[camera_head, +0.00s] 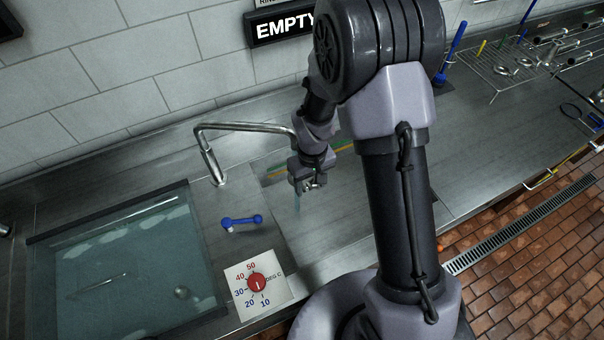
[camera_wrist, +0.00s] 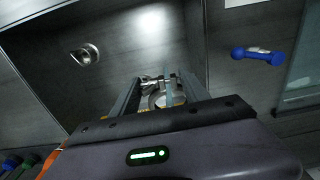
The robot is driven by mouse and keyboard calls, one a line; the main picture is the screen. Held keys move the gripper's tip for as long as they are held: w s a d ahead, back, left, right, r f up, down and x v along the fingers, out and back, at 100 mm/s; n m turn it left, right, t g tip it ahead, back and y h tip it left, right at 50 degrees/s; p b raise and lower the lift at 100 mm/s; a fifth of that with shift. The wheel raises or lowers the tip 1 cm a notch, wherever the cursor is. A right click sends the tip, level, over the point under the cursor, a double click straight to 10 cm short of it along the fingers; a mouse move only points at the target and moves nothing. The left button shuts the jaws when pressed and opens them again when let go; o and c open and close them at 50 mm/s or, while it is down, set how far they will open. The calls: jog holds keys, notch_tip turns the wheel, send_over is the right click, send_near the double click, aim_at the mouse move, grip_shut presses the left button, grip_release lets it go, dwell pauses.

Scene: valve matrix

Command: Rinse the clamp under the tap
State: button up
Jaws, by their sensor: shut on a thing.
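My gripper (camera_head: 308,182) hangs over the steel rinse sink, close to the end of the bent tap (camera_head: 245,127). In the wrist view its two fingers (camera_wrist: 158,92) are shut on the clamp (camera_wrist: 160,97), a small shiny metal ring shape. In the head view the clamp is mostly hidden by the gripper. A faint bluish streak (camera_head: 297,203) runs down below the gripper, and a similar pale strip crosses the clamp in the wrist view; it looks like thin water. The blue lever (camera_head: 241,222) lies left of the sink; it also shows in the wrist view (camera_wrist: 262,55).
A water-filled basin (camera_head: 130,260) with metal parts in it is at the left. A temperature dial (camera_head: 257,283) sits at the front. A black sign (camera_head: 285,25) reads EMPTY. A drain (camera_wrist: 85,55) shows in the sink floor. A wire rack (camera_head: 510,65) stands far right.

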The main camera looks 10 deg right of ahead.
jog(key=s, duration=0.2)
jog(key=s+b, duration=0.1)
jog(key=s+d, duration=0.1)
jog(key=s, duration=0.1)
jog(key=shift+s, duration=0.3)
dwell(1.0)
jog(key=s+r+p, duration=0.1)
jog(key=s+r, duration=0.3)
jog(key=s, duration=0.1)
jog(key=shift+d, duration=0.45)
jog(key=shift+f, duration=0.1)
jog(key=w+d+f+m+b, duration=0.3)
jog(key=w+f+b, duration=0.6)
jog(key=b, duration=1.1)
notch_tip(320, 180, down, 4)
jog(key=shift+d+f+m, duration=0.25)
jog(key=shift+d+m, duration=0.15)
jog(key=shift+d, duration=0.25)
